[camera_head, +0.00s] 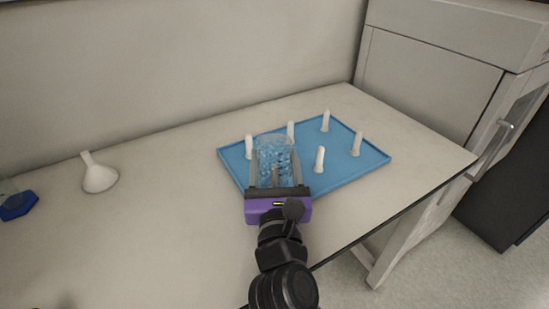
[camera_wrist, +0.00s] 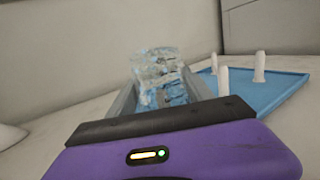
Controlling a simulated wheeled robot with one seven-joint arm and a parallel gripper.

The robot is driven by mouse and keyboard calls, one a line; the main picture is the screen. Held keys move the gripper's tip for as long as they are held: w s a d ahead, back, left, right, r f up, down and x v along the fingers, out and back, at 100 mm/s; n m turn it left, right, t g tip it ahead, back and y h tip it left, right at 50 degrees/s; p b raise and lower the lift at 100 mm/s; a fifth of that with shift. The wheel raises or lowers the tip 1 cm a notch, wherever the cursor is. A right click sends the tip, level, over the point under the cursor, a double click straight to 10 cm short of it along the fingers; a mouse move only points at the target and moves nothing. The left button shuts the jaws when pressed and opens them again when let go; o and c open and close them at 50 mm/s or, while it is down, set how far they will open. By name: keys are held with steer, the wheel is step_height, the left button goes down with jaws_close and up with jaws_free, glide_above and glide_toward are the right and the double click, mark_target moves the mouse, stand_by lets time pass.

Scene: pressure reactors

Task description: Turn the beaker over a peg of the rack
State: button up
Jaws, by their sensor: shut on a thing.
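The glass beaker (camera_head: 275,152) is clear and shows the blue rack through it. My gripper (camera_head: 276,165) is shut on the beaker, with a finger on each side. The beaker also shows between the fingers in the wrist view (camera_wrist: 165,75). The rack (camera_head: 340,171) is a blue tray with several upright white pegs, such as one peg at its front (camera_head: 319,159) and one at its left (camera_head: 249,147). The beaker is over the left part of the rack in the head view. I cannot tell whether a peg is inside it or which way its mouth faces.
A white funnel (camera_head: 98,176) stands on the bench (camera_head: 160,220) at the left. A blue-based glass item (camera_head: 18,205) is at the far left edge. A wall runs behind the bench, and a grey cabinet (camera_head: 430,80) stands at the right. The bench between funnel and rack is clear.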

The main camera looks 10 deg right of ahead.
steer(key=shift+f, duration=0.2)
steer(key=o, duration=1.7)
